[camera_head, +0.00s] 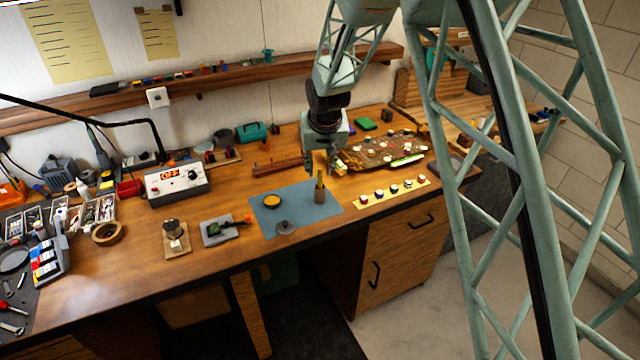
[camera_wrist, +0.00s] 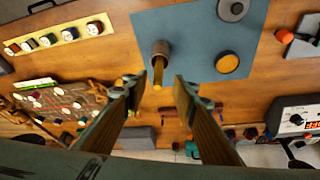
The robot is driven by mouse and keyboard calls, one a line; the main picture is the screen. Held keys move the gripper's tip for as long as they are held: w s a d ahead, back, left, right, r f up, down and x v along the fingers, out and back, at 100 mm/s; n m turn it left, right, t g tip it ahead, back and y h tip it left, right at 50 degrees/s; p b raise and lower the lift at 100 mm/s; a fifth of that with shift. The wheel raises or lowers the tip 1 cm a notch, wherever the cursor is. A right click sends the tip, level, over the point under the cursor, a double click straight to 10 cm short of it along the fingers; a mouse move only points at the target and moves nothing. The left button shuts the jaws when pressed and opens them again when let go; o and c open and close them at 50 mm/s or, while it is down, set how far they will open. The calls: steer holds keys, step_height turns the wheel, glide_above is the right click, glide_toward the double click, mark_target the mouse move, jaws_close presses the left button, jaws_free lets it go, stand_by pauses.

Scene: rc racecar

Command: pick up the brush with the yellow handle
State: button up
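The brush with the yellow handle (camera_head: 319,181) stands upright in a small brown cup (camera_head: 319,196) on the blue mat (camera_head: 300,217). In the wrist view the handle (camera_wrist: 158,76) points toward the camera, with the cup (camera_wrist: 161,49) behind it. My gripper (camera_head: 320,168) is just above the brush. In the wrist view my gripper (camera_wrist: 167,76) is open and empty, with its two fingers apart. The handle shows beside the left finger's tip; I cannot tell whether they touch.
A round dish with yellow contents (camera_head: 272,201) and a grey lid-like disc (camera_head: 286,227) share the mat. A pale strip with several small pots (camera_head: 392,193) lies to the right. A cluttered brown board (camera_head: 380,153) lies behind it. Bare wood shows left of the mat.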

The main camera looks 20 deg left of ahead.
mark_target(320, 171)
steer(key=shift+x, duration=2.45)
steer(key=shift+d, duration=0.1)
steer(key=c, duration=0.7)
